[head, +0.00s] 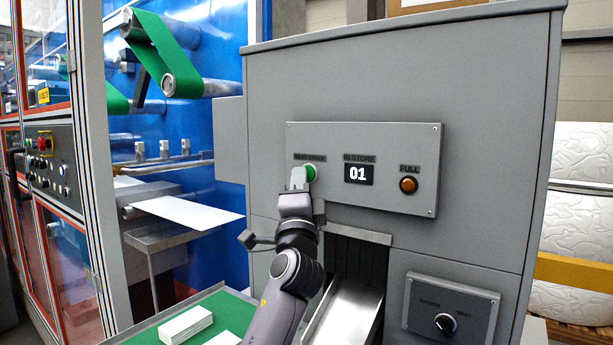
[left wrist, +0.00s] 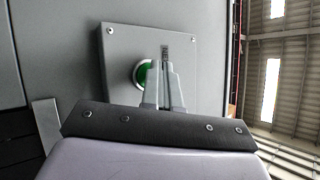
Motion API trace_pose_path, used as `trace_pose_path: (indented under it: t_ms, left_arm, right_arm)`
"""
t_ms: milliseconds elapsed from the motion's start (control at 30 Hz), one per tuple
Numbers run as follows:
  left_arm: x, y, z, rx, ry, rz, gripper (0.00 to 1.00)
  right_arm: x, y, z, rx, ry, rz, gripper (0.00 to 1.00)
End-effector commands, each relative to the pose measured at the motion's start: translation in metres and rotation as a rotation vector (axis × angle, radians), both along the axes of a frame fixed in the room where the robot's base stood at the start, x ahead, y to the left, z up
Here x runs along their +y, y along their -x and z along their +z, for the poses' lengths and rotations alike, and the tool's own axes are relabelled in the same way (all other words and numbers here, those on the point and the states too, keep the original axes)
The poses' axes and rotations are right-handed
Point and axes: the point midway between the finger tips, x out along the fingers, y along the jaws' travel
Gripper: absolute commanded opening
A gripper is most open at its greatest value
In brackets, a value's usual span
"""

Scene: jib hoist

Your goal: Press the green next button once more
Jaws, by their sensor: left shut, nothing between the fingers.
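The green button (head: 310,172) sits on the left of a grey panel on the machine's front, under a small dark label. My left gripper (head: 299,177) is shut and empty, with its fingertips right at the button and partly covering it. In the left wrist view the green button (left wrist: 142,74) shows behind and left of the closed fingers (left wrist: 164,68). I cannot tell whether the fingertips touch it or whether it is pushed in. My right gripper is not in view.
An amber FULL lamp (head: 408,185) is at the panel's right. Below are a metal chute (head: 345,315) and a dark rotary knob (head: 445,324). A green table (head: 232,307) with stacks of white cards (head: 186,325) stands low at left. A machine with green belts (head: 160,50) is behind.

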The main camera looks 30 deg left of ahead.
Motion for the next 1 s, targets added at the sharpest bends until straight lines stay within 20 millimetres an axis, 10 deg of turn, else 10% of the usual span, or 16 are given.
trace_pose_path:
  t_ms: [1000]
  left_arm:
    - [0.0, 0.014, 0.0, 0.0, 0.0, 0.0, 0.0]
  right_arm:
    - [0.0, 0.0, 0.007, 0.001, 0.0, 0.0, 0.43]
